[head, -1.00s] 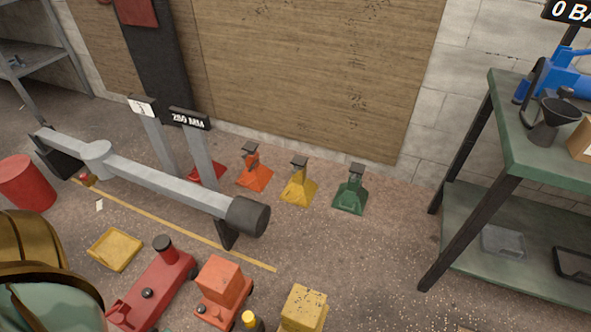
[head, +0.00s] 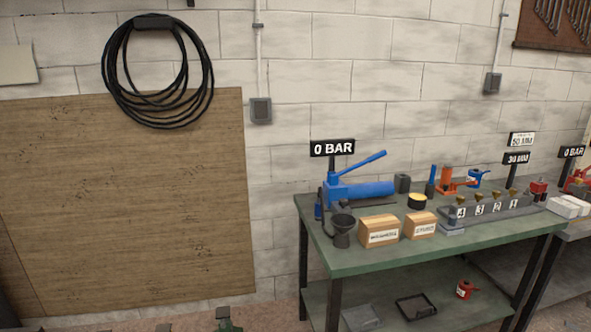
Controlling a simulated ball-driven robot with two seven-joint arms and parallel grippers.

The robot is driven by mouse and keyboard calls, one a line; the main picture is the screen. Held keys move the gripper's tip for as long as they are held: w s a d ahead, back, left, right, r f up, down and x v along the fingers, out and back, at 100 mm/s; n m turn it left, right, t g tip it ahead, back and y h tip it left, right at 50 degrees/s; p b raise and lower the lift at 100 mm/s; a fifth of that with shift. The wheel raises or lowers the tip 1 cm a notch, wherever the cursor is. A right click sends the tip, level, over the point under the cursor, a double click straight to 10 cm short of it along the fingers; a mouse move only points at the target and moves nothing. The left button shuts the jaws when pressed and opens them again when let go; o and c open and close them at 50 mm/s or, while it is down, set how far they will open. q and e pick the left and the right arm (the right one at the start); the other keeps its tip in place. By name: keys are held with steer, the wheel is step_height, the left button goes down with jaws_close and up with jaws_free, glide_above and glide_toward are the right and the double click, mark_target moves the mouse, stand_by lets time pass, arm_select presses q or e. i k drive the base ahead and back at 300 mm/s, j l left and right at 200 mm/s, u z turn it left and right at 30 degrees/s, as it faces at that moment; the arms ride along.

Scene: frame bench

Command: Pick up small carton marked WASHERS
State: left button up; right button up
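Two small brown cartons stand side by side on the green bench (head: 360,262) in the head view, near its front left. The left carton (head: 379,230) has a white label with a longer word that looks like WASHERS, though the print is blurred. The right carton (head: 420,224) is a little smaller, and its label has a shorter word that I cannot read surely. Neither of my grippers is in view.
A numbered valve block (head: 487,212) stands to the right. The bench's front strip is clear.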

mark_target(383, 230)
steer(key=i+l, duration=0.1)
steer(key=l, duration=0.55)
steer(key=i+l+u, duration=0.1)
steer(key=l, duration=0.55)
steer(key=i+l+u, duration=0.2)
steer(key=l, duration=0.45)
steer(key=i+l+u, duration=0.15)
steer(key=l, duration=0.55)
steer(key=i+l+u, duration=0.2)
steer(key=l, duration=0.55)
steer(key=i+l+u, duration=0.2)
steer(key=l, duration=0.55)
steer(key=l+u, duration=0.2)
steer(key=l, duration=0.55)
